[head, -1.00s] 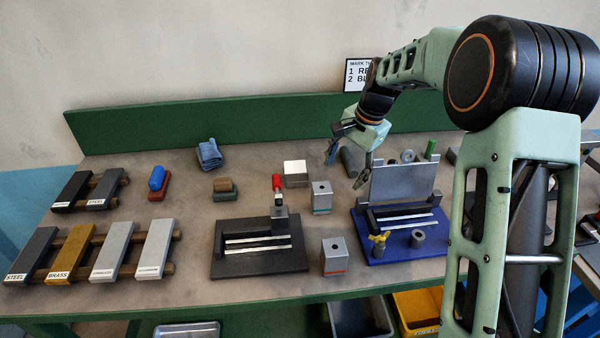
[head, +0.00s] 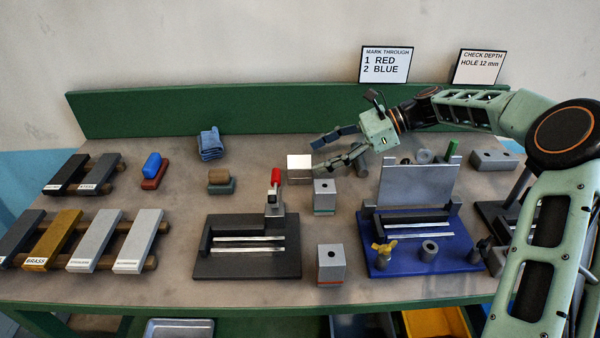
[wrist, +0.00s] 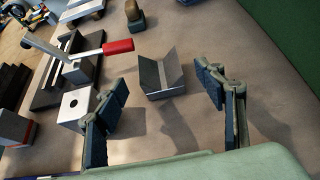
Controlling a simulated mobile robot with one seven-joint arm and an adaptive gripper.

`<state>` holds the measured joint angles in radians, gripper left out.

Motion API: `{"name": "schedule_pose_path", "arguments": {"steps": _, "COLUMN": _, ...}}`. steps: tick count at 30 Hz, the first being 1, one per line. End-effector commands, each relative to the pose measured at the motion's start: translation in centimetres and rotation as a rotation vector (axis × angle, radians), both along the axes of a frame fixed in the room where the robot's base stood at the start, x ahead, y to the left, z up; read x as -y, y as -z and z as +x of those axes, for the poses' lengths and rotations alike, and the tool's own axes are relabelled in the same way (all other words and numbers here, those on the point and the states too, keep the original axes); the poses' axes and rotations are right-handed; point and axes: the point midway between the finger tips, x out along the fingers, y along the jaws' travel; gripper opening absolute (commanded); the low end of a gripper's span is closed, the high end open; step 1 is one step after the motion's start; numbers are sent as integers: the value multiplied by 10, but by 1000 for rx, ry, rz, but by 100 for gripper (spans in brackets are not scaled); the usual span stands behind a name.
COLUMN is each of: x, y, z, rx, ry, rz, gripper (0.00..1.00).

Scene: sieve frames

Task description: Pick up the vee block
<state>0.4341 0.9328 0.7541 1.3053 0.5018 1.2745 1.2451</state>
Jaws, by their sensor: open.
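The vee block (head: 299,167) is a small silver block on the bench, its upper part bright, left of my fingertips in the head view. In the wrist view the vee block (wrist: 162,78) shows its open V groove, lying beyond and between my two fingers. My gripper (head: 320,157) is open and empty, its fingers spread and pointing left toward the block. In the wrist view my gripper (wrist: 163,77) shows blue-padded fingers on either side, apart from the block.
A grey block with a hole (head: 324,196) stands close in front of the vee block. A clamp with a red handle (head: 275,178) rises on the black fixture (head: 220,262) to the front left. A blue fixture with an upright grey plate (head: 405,183) stands to the right.

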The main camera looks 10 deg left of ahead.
Motion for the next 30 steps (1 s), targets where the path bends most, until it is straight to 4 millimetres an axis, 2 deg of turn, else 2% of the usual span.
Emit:
{"name": "schedule_pose_path", "arguments": {"steps": 5, "x": -12, "y": 7, "z": -4, "rx": 0, "ry": -1, "rz": -1, "gripper": 64}}
{"name": "schedule_pose_path", "arguments": {"steps": 15, "x": -50, "y": 27, "z": -15, "rx": 0, "ry": -1, "rz": -2, "gripper": 64}}
{"name": "schedule_pose_path", "arguments": {"steps": 23, "x": -54, "y": 28, "z": -15, "rx": 2, "ry": 0, "rz": -3, "gripper": 64}}
{"name": "schedule_pose_path", "arguments": {"steps": 25, "x": -53, "y": 28, "z": -15, "rx": 1, "ry": 1, "rz": -3, "gripper": 59}}
{"name": "schedule_pose_path", "arguments": {"steps": 30, "x": -53, "y": 28, "z": -15, "rx": 1, "ry": 1, "rz": -3, "gripper": 41}}
